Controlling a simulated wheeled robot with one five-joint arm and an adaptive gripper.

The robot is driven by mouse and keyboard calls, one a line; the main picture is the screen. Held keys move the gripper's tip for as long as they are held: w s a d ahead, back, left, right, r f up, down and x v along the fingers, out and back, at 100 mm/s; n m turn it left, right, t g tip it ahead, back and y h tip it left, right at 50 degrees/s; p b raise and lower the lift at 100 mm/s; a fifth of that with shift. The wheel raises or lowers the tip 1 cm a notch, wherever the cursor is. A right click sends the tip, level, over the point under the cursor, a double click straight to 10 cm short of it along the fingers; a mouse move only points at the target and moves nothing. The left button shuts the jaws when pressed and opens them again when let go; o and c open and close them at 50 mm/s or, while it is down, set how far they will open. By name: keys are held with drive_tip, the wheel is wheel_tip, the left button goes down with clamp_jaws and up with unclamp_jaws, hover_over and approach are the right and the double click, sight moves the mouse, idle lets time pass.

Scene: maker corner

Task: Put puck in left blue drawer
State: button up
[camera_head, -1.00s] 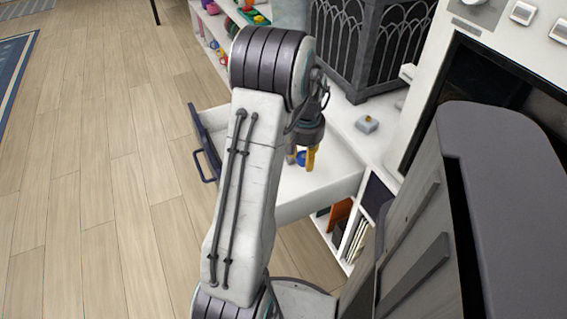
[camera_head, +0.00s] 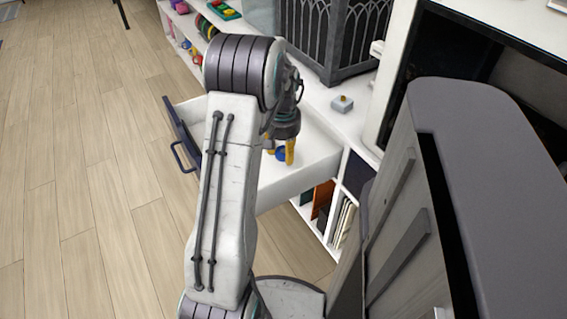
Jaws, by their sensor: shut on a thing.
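My gripper (camera_head: 279,151) points down with its yellow fingers over the inside of the open drawer. It is shut on a small blue puck (camera_head: 281,154), partly hidden by a finger. The drawer (camera_head: 300,172) is pulled out, with a white inside and a dark blue front (camera_head: 183,137) with a handle. I cannot tell whether the puck touches the drawer floor. My arm hides part of the drawer.
Wooden floor (camera_head: 90,170) is clear at left.

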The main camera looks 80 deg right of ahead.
sight(284, 167)
drive_tip(key=shift+f+b, duration=0.75)
drive_tip(key=shift+f, duration=1.5)
drive_tip(key=shift+f, duration=0.15)
drive_tip(key=o, duration=1.1)
drive_tip(key=r+p, duration=0.1)
drive_tip(key=r, duration=0.3)
drive_tip(key=r+p, duration=0.2)
drive_tip(key=r, duration=0.2)
drive_tip(key=a+r+p, duration=0.1)
drive_tip(key=r+p, duration=0.1)
drive_tip(key=r, duration=0.2)
drive_tip(key=shift+r, duration=0.15)
